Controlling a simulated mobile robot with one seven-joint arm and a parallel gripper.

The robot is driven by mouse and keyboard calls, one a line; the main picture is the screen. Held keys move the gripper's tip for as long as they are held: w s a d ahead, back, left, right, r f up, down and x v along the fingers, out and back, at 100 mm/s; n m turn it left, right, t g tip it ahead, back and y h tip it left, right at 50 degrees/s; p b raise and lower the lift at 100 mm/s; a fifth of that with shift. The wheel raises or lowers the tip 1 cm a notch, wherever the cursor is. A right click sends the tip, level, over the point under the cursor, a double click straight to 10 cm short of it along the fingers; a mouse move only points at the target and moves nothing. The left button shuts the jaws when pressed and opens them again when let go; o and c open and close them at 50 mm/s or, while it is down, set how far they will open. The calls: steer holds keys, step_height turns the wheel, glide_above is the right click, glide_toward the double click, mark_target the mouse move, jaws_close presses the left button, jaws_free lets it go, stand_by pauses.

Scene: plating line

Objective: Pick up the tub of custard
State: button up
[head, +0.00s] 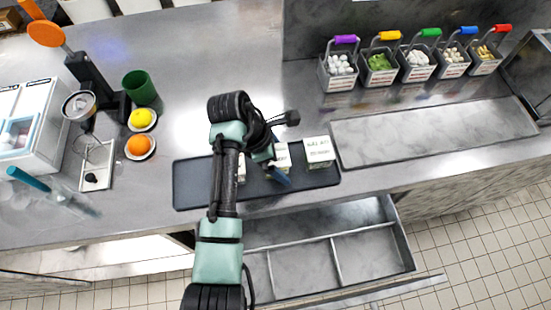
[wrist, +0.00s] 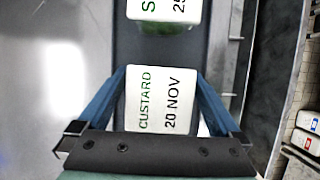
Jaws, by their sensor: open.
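The tub of custard (wrist: 160,98) shows in the wrist view with a white lid reading "CUSTARD 20 NOV". It sits on a dark tray (head: 190,190) on the steel counter. My gripper (wrist: 162,82) is open, with one blue finger on each side of the tub. I cannot tell whether the fingers touch it. In the head view the tub's white lid (head: 283,157) is partly hidden by my gripper and arm.
Another labelled tub (head: 319,150) stands at the tray's right end, and a further tub (wrist: 165,12) shows beyond the custard in the wrist view. An open drawer (head: 345,262) lies in front. Several bins (head: 337,70) with coloured handles stand at the back right.

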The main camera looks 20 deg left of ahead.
steer(key=shift+c, duration=0.3)
steer(key=c, duration=1.4)
